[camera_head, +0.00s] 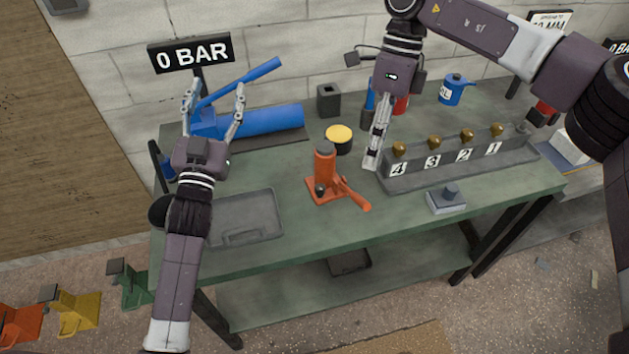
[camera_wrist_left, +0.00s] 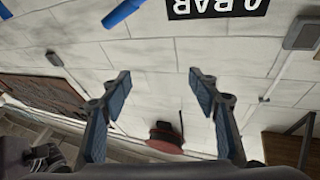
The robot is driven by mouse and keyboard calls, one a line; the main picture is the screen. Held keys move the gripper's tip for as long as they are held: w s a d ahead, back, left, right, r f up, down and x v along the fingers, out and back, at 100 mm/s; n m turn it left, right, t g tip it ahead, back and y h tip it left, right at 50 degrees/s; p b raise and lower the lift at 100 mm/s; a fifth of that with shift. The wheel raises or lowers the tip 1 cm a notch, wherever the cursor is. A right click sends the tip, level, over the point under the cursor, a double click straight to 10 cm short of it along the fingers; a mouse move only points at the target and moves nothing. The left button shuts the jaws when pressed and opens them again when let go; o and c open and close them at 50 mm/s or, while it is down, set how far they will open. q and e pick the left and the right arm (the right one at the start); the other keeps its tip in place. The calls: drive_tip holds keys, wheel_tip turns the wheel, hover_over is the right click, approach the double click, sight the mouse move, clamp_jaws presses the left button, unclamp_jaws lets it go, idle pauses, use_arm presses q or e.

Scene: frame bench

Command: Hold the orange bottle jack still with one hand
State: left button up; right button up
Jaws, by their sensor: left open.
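The orange bottle jack (camera_head: 326,172) stands upright on the green bench near its middle, with its orange lever pointing toward the front right. My left gripper (camera_head: 214,90) is open and points upward at the back left, in front of the blue pump, well away from the jack.
A blue pump (camera_head: 275,119) lies behind, below the 0 BAR sign (camera_head: 190,53). A grey tray (camera_head: 246,218) is left of the jack. A yellow-topped black can (camera_head: 339,139) stands behind it. The numbered valve block (camera_head: 460,157) is at right.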

use_arm(q)
drive_tip(key=s+d+r+h, duration=0.3)
drive_tip(key=s+d+h, duration=0.1)
drive_tip(key=d, duration=0.6)
drive_tip(key=g, duration=0.5)
approach(322, 165)
drive_tip(key=shift+m, duration=0.4)
drive_tip(key=x, duration=1.2)
drive_tip(key=shift+w, duration=0.25)
clamp_jaws()
